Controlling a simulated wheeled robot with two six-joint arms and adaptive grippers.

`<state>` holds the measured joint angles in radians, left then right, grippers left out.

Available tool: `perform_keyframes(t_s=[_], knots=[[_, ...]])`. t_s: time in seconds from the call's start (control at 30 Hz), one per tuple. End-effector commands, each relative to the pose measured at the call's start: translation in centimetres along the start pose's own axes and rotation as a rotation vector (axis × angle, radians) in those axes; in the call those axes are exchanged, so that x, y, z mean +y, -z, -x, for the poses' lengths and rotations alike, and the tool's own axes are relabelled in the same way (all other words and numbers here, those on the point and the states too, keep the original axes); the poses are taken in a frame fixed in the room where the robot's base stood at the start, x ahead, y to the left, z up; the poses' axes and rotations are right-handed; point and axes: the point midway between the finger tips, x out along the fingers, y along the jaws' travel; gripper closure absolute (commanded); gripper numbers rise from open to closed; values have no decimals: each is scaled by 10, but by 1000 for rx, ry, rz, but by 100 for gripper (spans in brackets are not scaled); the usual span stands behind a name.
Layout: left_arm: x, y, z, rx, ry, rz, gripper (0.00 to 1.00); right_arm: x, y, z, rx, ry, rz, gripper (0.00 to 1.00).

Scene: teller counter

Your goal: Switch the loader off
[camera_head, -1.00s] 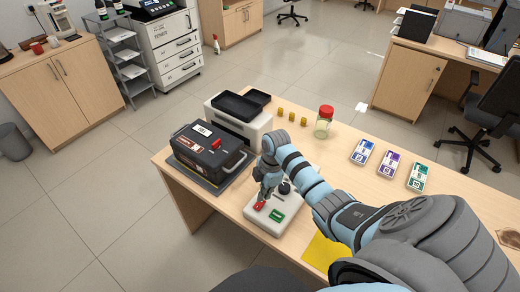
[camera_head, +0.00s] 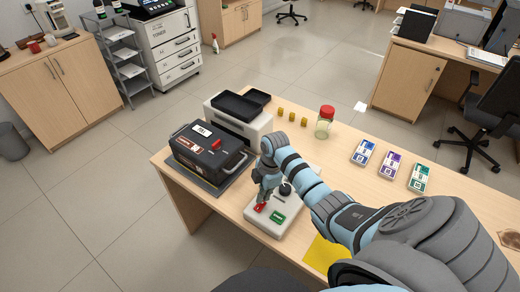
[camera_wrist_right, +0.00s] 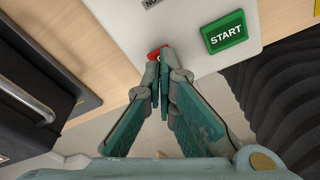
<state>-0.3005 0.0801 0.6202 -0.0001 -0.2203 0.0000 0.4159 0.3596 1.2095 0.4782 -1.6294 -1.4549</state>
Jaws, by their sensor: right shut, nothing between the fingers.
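A white control box (camera_head: 264,226) lies on the table near its front left edge. On it are a green START button (camera_head: 277,217), a black knob (camera_head: 285,189) and a small red control (camera_head: 260,207). The START button (camera_wrist_right: 225,32) and part of the red control (camera_wrist_right: 155,53) also show in the right wrist view. My right gripper (camera_wrist_right: 158,66) is shut and empty. Its tips are at the red control and partly cover it; I cannot tell whether they touch it. My left gripper is not in view.
A black case (camera_head: 207,152) with a red switch sits left of the control box. Behind are a white machine with a black tray (camera_head: 240,106), yellow pieces, and a red-lidded jar (camera_head: 325,122). Card stacks (camera_head: 390,165) lie right. A yellow sheet (camera_head: 326,254) lies near the front.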

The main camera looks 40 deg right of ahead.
Motion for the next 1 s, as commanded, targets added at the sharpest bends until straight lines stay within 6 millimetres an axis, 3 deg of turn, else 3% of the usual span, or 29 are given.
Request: perform_keyframes(t_s=[1.0], knots=[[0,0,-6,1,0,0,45,0,-1,-9,0,0,0,100]])
